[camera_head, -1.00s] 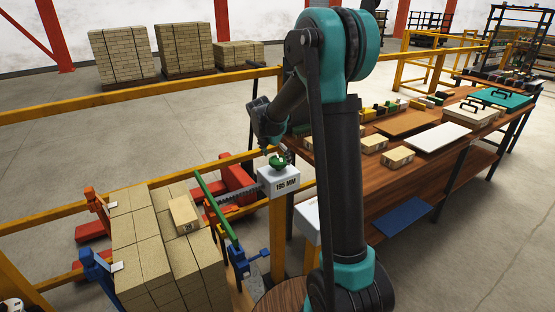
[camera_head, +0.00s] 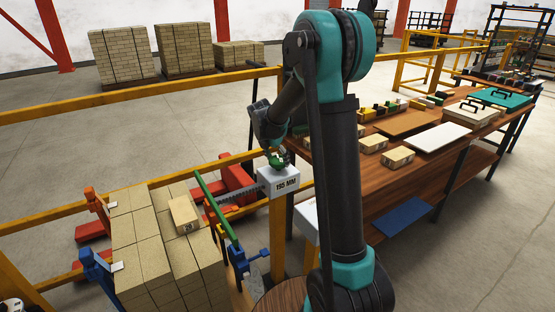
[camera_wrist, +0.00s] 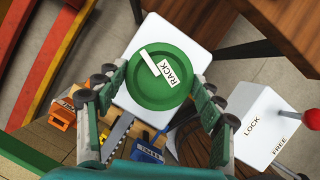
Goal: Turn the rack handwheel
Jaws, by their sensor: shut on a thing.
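The green rack handwheel (camera_wrist: 160,92) shows from above in the wrist view, with a white pointer bar and the word RACK on its face. It sits on a white box (camera_head: 280,181) marked 195 MM. The wheel also shows in the head view (camera_head: 278,158), partly hidden by my gripper. My gripper (camera_wrist: 157,88) is over the wheel, with a finger on the left and right of its rim, shut on it. A toothed rack (camera_head: 236,196) runs left from the box towards the stacked bricks (camera_head: 160,240).
A white box with LOCK and FREE labels and a red-knobbed lever (camera_wrist: 310,118) stands right of the wheel in the wrist view. A wooden workbench (camera_head: 390,195) with blocks and boards is to the right. Yellow rails (camera_head: 140,98) run behind.

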